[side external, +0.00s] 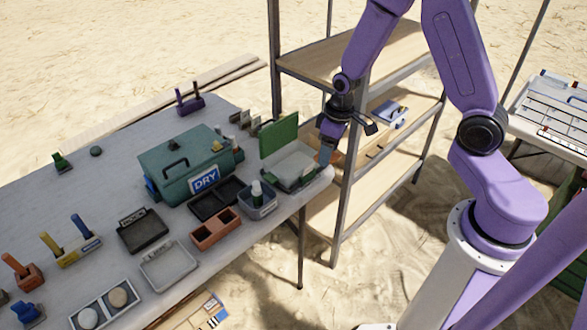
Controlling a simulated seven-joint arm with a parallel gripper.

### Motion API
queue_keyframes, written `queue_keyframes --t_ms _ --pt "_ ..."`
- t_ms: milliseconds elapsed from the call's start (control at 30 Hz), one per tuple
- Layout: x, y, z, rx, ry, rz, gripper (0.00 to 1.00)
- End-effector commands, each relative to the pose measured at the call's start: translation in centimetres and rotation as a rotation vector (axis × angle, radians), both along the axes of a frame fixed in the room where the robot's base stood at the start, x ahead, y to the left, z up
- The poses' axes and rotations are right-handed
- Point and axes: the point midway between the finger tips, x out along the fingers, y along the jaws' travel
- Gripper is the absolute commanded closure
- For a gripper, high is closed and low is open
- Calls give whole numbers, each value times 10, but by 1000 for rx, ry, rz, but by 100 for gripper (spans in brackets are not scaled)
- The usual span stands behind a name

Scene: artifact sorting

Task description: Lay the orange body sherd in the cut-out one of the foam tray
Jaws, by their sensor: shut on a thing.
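My gripper (326,157) points down beside the right end of the table, in front of the wooden shelf rack. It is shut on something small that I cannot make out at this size. I cannot pick out the orange body sherd with certainty. I cannot tell for sure which tray is the foam tray. A black tray with two compartments (203,204) lies in front of the green DRY box, and a pale-rimmed tray (103,296) with two round pale pieces is at the table's front edge.
A green-lidded open case (279,138) stands just left of my gripper. The green DRY box (165,170), a grey tub (259,207), a terracotta two-cell holder (215,237) and a grey tray (168,268) crowd the table. The shelf rack (345,190) stands close behind. The table's back left is mostly clear.

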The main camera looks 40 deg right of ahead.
Motion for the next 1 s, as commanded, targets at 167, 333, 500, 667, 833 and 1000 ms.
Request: queue_keyframes --t_ms 167,333,500,667,833,1000 --pt "3 -4 -6 -3 -2 38 67" --pt "3 -4 -7 -3 -3 42 67" --pt "5 -4 -7 -3 -3 41 67" --pt "23 -6 -16 -3 -3 40 67" --pt "54 -8 -30 -3 -3 40 67" --pt "83 -10 -43 -2 -2 40 67"
